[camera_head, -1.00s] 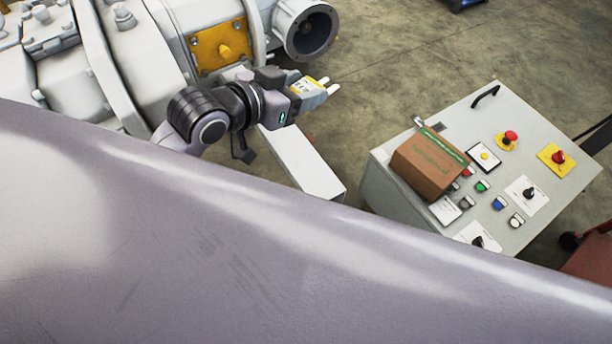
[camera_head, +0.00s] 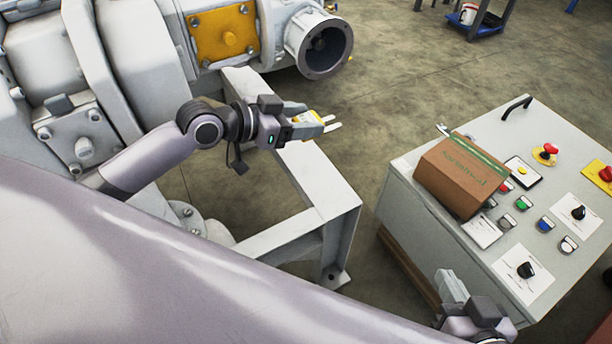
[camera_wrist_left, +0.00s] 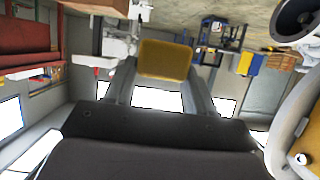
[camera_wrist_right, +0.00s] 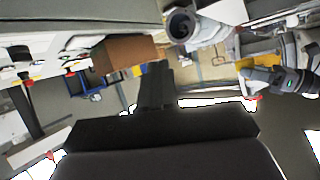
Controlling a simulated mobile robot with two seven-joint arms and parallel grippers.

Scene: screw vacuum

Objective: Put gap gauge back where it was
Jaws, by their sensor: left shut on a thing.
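My left gripper (camera_head: 322,125) is shut on a small yellow flat piece (camera_head: 309,117), apparently the gap gauge. It is held in the air beside the grey machine. In the left wrist view the piece (camera_wrist_left: 165,60) shows as a rounded yellow plate between the two fingers. My right gripper (camera_head: 452,287) is at the lower right, in front of the control cabinet. In the right wrist view its fingers (camera_wrist_right: 157,82) look together with nothing between them.
The grey control cabinet (camera_head: 405,205) carries buttons, knobs and a brown carton (camera_head: 460,180); a green strip runs along the carton's top. The machine's grey frame beam (camera_head: 295,165) lies below my left gripper. Bare floor (camera_head: 400,85) separates machine and cabinet.

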